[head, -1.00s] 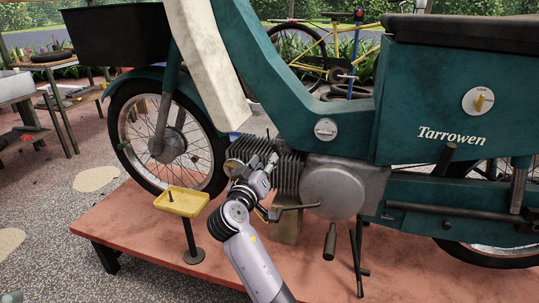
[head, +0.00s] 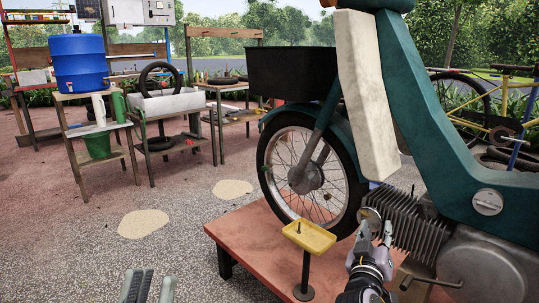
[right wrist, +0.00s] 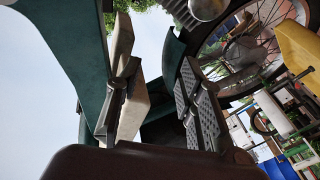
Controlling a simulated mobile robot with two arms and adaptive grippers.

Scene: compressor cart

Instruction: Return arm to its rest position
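My right gripper (head: 376,231) is raised beside the finned engine cylinder (head: 420,226) of the teal motorbike in the head view. In the right wrist view its two padded fingers (right wrist: 158,104) stand apart with nothing held between them. My left gripper (head: 150,286) shows only as two fingertips at the bottom edge of the head view, apart and empty, over the gravel floor. The rest of the left arm is out of view.
A yellow tray (head: 309,236) on a post stands left of my right gripper, with a small dark piece in it. The motorbike's front wheel (head: 306,178) is behind. The red platform (head: 245,236) carries the bike. Gravel floor (head: 190,260) on the left is clear.

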